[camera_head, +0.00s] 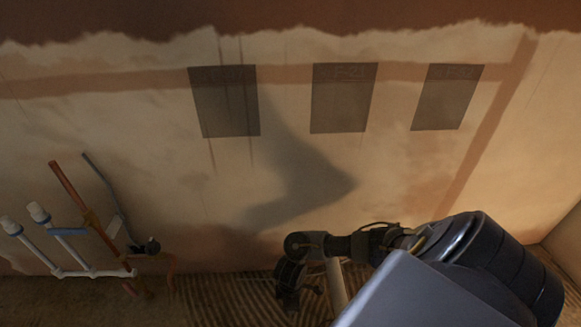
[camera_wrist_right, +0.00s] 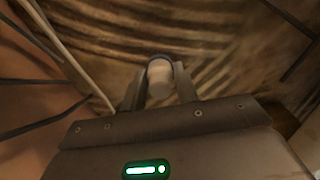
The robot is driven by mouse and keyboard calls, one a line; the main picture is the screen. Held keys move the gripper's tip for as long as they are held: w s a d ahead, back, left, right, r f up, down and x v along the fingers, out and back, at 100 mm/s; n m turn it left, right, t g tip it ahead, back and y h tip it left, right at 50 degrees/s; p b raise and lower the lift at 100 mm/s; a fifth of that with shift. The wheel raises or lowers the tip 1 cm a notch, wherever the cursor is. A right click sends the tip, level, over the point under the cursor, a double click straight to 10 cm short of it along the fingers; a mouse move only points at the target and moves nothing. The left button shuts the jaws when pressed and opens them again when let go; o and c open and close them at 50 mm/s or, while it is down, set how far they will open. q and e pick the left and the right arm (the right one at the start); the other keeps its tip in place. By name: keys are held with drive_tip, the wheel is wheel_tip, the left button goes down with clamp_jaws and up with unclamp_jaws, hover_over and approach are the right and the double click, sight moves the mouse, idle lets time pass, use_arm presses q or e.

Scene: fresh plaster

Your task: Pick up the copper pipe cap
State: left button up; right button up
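In the right wrist view, my right gripper (camera_wrist_right: 158,82) has its two fingers apart, one on each side of a short, pale, rounded cylinder (camera_wrist_right: 159,77) with a dark rim. The cylinder nearly fills the gap; I cannot tell if the fingers press on it. Its colour is washed out, so I cannot tell if it is the copper pipe cap. No other copper cap is clear in either view. In the head view, my right arm comes in from the right, low down, and its end is dark and hard to make out. My left gripper is not in view.
A rack of white, blue and copper-coloured pipes (camera_head: 97,232) stands against the wall at the left. Three dark grey panels (camera_head: 225,101) are on the plastered wall (camera_head: 400,170). The ridged brown floor (camera_head: 225,300) looks clear between the pipes and my right arm.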

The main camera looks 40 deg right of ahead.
drive_tip(key=c, duration=0.3)
drive_tip(key=shift+r, duration=0.1)
